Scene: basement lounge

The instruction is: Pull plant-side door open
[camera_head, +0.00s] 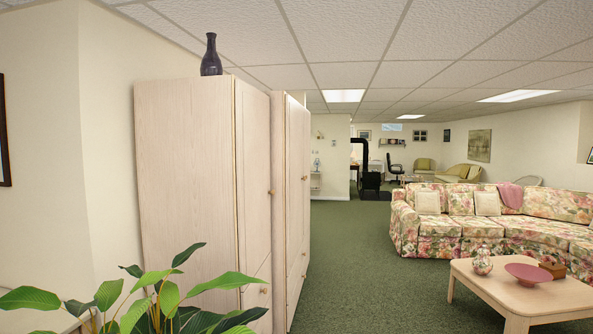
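A tall pale wood cabinet (185,165) stands left of centre, its plain side panel facing me. Its tall upper door (252,130) is seen at a steep angle and looks shut, with a small knob (270,192) at its right edge. A lower front panel (257,295) with a small knob shows below it. A second pale cabinet (297,130) stands just beyond, its front also seen edge-on. A green leafy plant (165,300) is at the bottom left, in front of the nearer cabinet and covering its lower part. My gripper is not in view.
A dark vase (211,55) stands on top of the nearer cabinet. Open green carpet (350,260) lies right of the cabinets. A low table (525,293) with a pink bowl (528,272) is at the lower right, before a floral sofa (495,230).

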